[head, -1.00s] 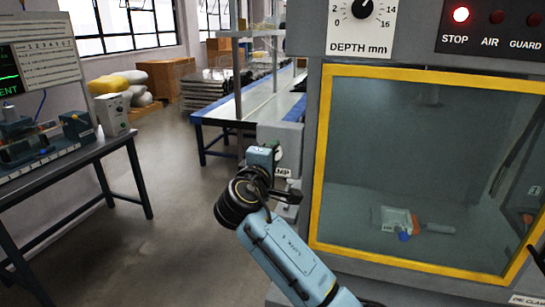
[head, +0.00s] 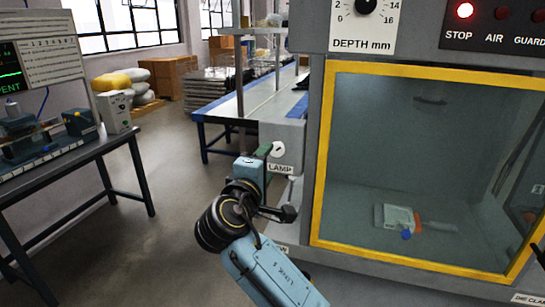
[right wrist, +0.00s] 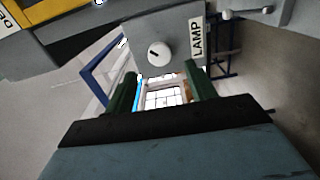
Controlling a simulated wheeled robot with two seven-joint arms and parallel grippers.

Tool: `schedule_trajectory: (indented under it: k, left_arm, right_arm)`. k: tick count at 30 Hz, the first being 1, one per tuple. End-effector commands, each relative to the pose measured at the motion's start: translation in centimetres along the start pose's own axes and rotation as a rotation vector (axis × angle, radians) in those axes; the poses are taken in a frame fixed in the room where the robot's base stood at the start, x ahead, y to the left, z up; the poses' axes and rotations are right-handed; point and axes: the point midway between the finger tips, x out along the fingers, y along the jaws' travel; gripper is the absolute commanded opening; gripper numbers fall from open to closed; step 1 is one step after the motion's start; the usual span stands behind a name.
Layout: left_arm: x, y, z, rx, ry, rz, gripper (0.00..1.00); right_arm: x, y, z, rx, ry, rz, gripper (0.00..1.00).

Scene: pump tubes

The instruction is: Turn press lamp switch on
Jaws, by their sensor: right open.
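The lamp switch (head: 278,149) is a round white knob with a dark mark on the grey side box of the press. A white LAMP label (head: 279,168) is just below it. My right gripper (head: 265,150) is just left of the knob, with a green finger close to it; contact cannot be told in the head view. In the right wrist view the knob (right wrist: 159,54) lies beyond my two green fingers (right wrist: 162,88), which are spread apart with nothing between them. The LAMP label (right wrist: 197,38) stands beside it. My left gripper is not in view.
The press window (head: 420,160) has a yellow frame, with a small pale and orange part (head: 399,218) inside. Above it are a lit red STOP light (head: 464,11) and a depth dial (head: 365,5). A bench (head: 80,165) stands at left, with open floor between.

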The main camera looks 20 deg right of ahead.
Motion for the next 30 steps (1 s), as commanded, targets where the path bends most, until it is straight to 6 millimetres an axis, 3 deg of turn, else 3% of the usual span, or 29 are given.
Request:
schedule_trajectory:
  k: [3,10,24,27,29,30]
  left_arm:
    - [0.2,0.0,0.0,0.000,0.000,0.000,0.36]
    - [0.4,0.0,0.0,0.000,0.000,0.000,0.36]
    - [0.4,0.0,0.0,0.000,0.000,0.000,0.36]
    - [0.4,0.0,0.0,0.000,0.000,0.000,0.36]
    - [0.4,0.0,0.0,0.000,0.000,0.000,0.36]
    - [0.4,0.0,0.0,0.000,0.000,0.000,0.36]
  right_arm:
    - [-2.8,-0.1,-0.1,0.002,0.002,-0.003,0.56]
    - [-6.2,-0.1,0.0,0.000,0.000,-0.001,0.56]
    - [-6.9,-0.2,0.0,-0.003,0.001,-0.003,0.56]
    - [-6.4,-2.1,-0.4,-0.021,0.018,-0.031,0.56]
    - [-5.8,-4.5,-0.9,-0.042,0.043,-0.068,0.56]
    - [-5.4,-6.7,-1.2,-0.056,0.065,-0.103,0.56]
